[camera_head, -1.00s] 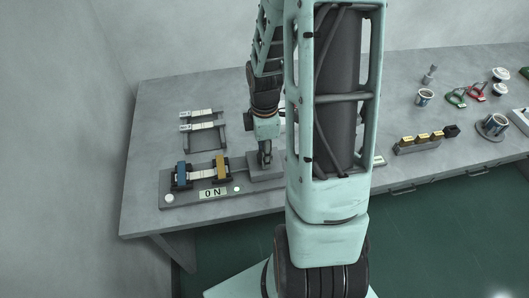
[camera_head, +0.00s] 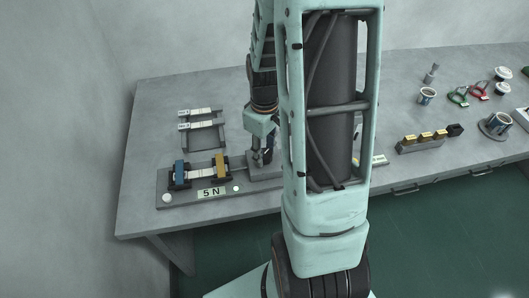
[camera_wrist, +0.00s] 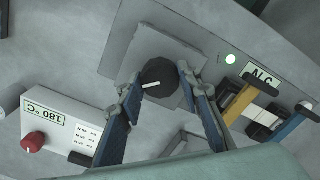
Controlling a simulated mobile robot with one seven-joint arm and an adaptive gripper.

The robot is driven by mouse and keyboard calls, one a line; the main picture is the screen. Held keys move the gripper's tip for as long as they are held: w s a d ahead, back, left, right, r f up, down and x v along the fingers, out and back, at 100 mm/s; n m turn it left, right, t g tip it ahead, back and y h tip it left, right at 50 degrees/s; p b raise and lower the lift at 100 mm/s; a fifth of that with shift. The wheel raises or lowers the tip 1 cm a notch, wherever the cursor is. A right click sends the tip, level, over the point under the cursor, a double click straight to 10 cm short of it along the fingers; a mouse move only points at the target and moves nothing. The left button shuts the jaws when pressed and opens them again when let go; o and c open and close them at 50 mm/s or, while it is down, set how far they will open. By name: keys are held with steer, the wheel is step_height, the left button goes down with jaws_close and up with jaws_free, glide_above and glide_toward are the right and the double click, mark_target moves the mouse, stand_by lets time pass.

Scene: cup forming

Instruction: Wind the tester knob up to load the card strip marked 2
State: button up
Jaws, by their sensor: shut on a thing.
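The tester (camera_head: 168,198) is a grey base near the table's front left edge. A white card strip (camera_head: 202,176) spans its blue clamp (camera_head: 180,173) and yellow clamp (camera_head: 223,166); I cannot read its mark. The tester display (camera_head: 211,193) reads 5 N, and a small lamp beside it is lit. My gripper (camera_wrist: 159,79) is shut on the dark round knob (camera_wrist: 160,74), one finger on each side. The knob's white pointer line faces left in the wrist view. In the head view my gripper (camera_head: 260,158) is over the tester's right end and the knob is hidden.
A rack (camera_head: 205,134) with white strips stands behind the tester. In the wrist view a white box (camera_wrist: 62,128) with a red knob (camera_wrist: 33,142) reads 180 °C. Cups (camera_head: 427,96) and a row of yellow-topped blocks (camera_head: 420,143) are at the right.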

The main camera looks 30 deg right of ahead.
mark_target(264, 153)
steer(key=m, duration=0.5)
steer(key=shift+m+b, duration=0.3)
steer(key=shift+b, duration=0.1)
steer(key=m, duration=0.5)
steer(key=shift+m, duration=0.3)
steer(key=o, duration=1.2)
steer(key=shift+c, duration=0.2)
step_height(264, 153, up, 12)
stand_by(0.9)
